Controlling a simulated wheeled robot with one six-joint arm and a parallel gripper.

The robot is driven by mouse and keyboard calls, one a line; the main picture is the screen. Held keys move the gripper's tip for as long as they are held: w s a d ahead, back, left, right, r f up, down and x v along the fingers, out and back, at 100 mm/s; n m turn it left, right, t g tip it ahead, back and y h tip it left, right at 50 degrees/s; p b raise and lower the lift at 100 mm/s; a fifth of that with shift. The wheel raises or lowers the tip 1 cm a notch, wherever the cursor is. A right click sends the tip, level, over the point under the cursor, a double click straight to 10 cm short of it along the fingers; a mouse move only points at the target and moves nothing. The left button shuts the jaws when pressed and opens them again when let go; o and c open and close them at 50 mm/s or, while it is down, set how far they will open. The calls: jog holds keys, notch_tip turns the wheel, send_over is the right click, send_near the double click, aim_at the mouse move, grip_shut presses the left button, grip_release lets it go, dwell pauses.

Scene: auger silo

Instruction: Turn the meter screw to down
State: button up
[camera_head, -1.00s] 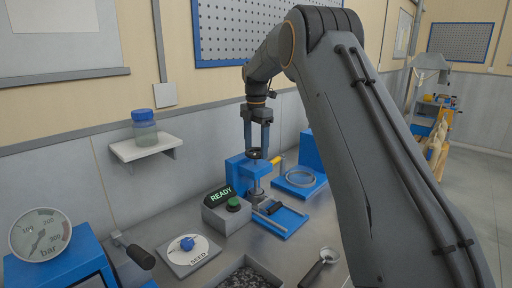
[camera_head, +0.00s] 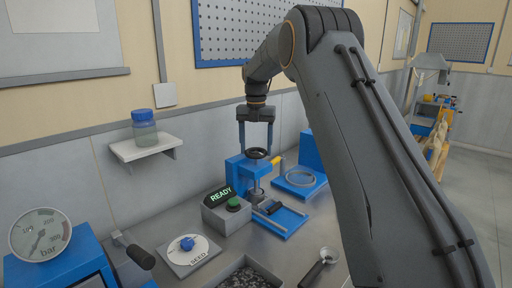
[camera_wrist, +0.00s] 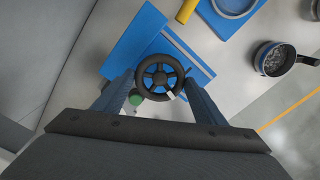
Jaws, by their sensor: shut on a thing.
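The meter screw, with a black spoked handwheel (camera_head: 257,153) on a metal spindle, stands upright at the blue press-like unit (camera_head: 237,168). In the wrist view the handwheel (camera_wrist: 160,77) is seen from above, with a small white mark on its lower right rim. My gripper (camera_head: 256,149) points down from above, one finger on each side of the handwheel. In the wrist view my gripper (camera_wrist: 160,82) is shut on the wheel's rim. The fingertip contacts are partly hidden.
A READY box (camera_head: 227,213) with a green button stands in front of the unit. A SEED dial (camera_head: 189,254) with a blue knob lies at lower left. A scoop (camera_head: 320,266) and a dark-filled tray (camera_head: 246,276) lie in front. A blue stand (camera_head: 312,151) is to the right.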

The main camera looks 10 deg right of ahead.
aim_at(256, 151)
jog(key=shift+r, duration=0.15)
dwell(0.4)
jog(key=o, duration=1.1)
jog(key=shift+r+b, duration=1.25)
jog(key=shift+r, duration=2.6)
jog(key=shift+s, duration=0.1)
